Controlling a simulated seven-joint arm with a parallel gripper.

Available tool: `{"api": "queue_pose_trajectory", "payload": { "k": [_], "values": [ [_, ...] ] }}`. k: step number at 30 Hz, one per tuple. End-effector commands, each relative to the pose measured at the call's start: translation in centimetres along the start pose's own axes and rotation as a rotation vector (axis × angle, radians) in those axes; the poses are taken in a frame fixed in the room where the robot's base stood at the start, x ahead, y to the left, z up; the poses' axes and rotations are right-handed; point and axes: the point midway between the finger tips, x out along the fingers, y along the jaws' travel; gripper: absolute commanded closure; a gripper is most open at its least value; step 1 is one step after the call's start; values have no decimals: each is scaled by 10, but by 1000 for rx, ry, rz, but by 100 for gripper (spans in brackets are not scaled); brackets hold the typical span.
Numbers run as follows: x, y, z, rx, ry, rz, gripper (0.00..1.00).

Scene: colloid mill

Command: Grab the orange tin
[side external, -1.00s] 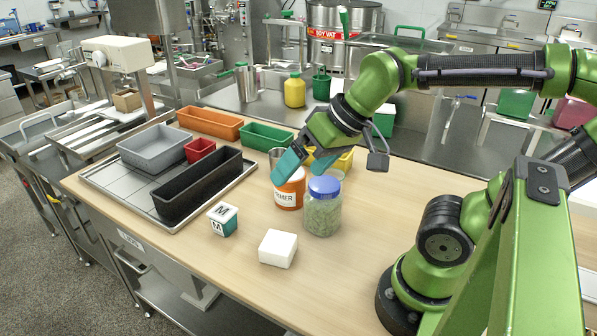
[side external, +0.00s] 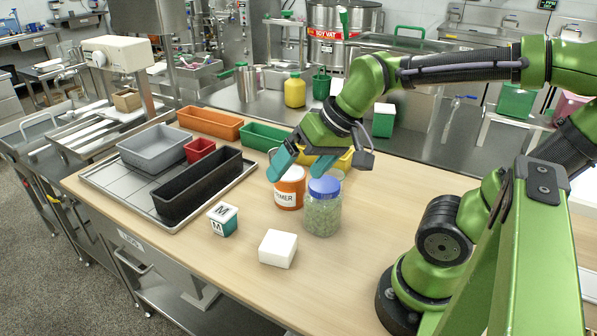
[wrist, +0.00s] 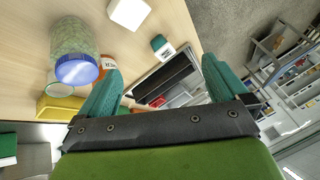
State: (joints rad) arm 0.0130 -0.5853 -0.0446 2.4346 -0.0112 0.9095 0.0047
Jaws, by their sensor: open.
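The orange tin (side external: 289,192), with a white label band, stands upright on the wooden table just left of a blue-lidded glass jar (side external: 322,210). In the wrist view a small part of the orange tin (wrist: 106,62) shows beside the left-hand finger, which hides much of it. My gripper (side external: 296,170) is open, its teal fingers apart and angled down at the tin's top. One finger is at the tin's left rim, the other above its right side. Contact cannot be told. Nothing is seen held between the fingers in the wrist view (wrist: 161,68).
The jar also shows in the wrist view (wrist: 76,66). A yellow bin (side external: 346,160) is behind the tin. A black bin (side external: 198,185) is at left. The table's front right is clear.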

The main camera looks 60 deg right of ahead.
Motion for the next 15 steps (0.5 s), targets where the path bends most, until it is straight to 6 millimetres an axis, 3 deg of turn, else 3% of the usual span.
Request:
{"api": "queue_pose_trajectory", "payload": {
  "k": [8,15],
  "values": [
    [41,48,-89,588,-146,209,0],
    [74,116,-156,1323,-85,522,0]
  ]
}}
